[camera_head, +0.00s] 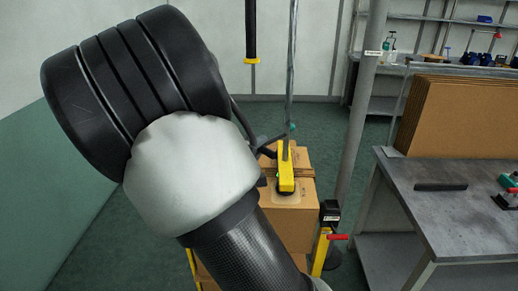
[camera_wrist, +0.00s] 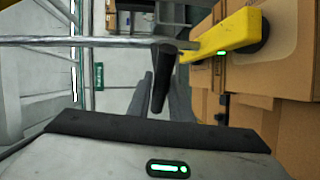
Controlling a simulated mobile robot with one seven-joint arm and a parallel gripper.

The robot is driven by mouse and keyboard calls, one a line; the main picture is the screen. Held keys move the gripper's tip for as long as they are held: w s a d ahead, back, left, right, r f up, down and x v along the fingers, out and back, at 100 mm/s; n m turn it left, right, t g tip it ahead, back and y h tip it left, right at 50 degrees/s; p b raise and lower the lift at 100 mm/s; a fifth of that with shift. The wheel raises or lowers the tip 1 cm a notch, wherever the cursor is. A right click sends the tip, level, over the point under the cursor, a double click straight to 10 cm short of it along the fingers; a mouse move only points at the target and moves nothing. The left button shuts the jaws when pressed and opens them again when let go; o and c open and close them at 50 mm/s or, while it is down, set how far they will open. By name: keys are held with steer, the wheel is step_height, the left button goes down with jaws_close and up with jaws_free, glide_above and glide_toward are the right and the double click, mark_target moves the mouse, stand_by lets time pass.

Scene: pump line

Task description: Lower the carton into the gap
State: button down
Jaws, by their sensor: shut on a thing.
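A brown carton (camera_head: 290,222) sits under a yellow lifter head (camera_head: 286,178) that hangs from a grey tube (camera_head: 291,80). In the wrist view the lifter (camera_wrist: 225,35) rests against cardboard at the right. My gripper (camera_wrist: 161,95) is shut on the lifter's black handle (camera_wrist: 162,78), to the left of the yellow head. In the head view my arm covers most of the gripper and part of the carton's left side. I cannot make out the gap or the carton's underside.
Other cartons (camera_head: 267,162) stand close behind and below. A yellow post (camera_head: 321,252) with a red lever stands at the front right, near a grey column (camera_head: 361,110). A grey workbench (camera_head: 430,205) with stacked cardboard (camera_head: 460,118) is at the right. Green floor is open at the left.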

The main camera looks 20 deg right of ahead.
step_height(320, 180, down, 8)
steer(key=b, duration=0.7)
steer(key=shift+s+f, duration=0.1)
steer(key=shift+f, duration=0.1)
steer(key=shift+r, duration=0.1)
steer(key=c, duration=1.6)
jaws_free()
steer(key=v, duration=0.8)
steer(key=p+v, duration=0.1)
steer(key=v, duration=0.8)
steer(key=shift+a+r, duration=0.15)
steer(key=shift+r, duration=0.1)
